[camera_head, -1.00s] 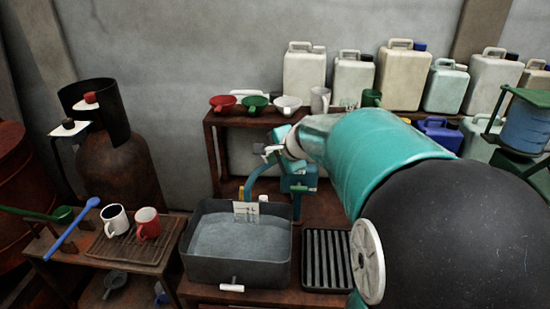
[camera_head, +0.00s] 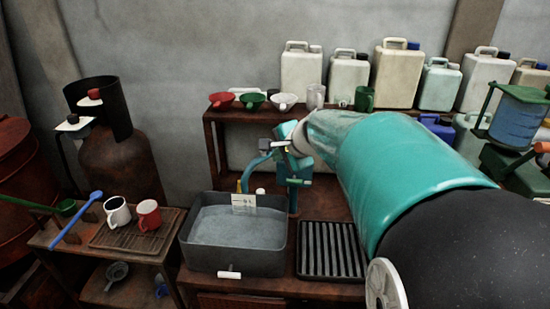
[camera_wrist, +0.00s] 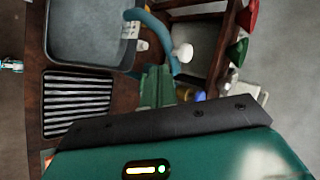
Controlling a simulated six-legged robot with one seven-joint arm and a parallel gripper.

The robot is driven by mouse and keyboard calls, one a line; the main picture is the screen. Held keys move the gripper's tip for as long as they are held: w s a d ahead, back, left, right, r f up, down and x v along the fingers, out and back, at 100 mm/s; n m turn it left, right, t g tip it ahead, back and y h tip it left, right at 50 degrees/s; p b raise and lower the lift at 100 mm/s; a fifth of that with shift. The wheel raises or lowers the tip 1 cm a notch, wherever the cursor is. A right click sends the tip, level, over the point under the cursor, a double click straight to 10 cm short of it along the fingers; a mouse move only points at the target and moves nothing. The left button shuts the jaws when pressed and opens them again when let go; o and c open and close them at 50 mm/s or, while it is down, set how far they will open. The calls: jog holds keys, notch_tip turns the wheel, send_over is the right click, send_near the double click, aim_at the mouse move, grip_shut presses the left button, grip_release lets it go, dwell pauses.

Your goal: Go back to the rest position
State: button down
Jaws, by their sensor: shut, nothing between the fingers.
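My arm reaches in from the right in the head view. My gripper (camera_head: 274,147) is small there, at the arm's far end, beside the top of a teal stand with a curved blue spout (camera_head: 258,165). Its fingers are shut, with nothing seen held in them. I cannot tell whether it touches the stand. The grey vat (camera_head: 235,262) of liquid stands below and in front of the gripper.
A black ribbed tray (camera_head: 331,250) lies right of the vat. White and red mugs (camera_head: 149,216) stand on a rack at left, near a rusty cylinder (camera_head: 115,165). Funnels (camera_head: 284,101), a green mug (camera_head: 364,98) and several canisters line the back shelf. Open air lies above the vat.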

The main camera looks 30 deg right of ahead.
jog(key=v, duration=0.6)
jog(key=s+a+f+n+g, duration=0.2)
jog(key=s+a+f+n, duration=0.1)
jog(key=s+a+n, duration=0.5)
jog(key=s+a+f+n+g, duration=0.1)
jog(key=s+a+f+n, duration=0.3)
jog(key=s+a+n, duration=0.5)
jog(key=shift+s+f+g+h, duration=0.3)
jog(key=shift+s+f+g, duration=0.05)
jog(key=shift+g, duration=0.05)
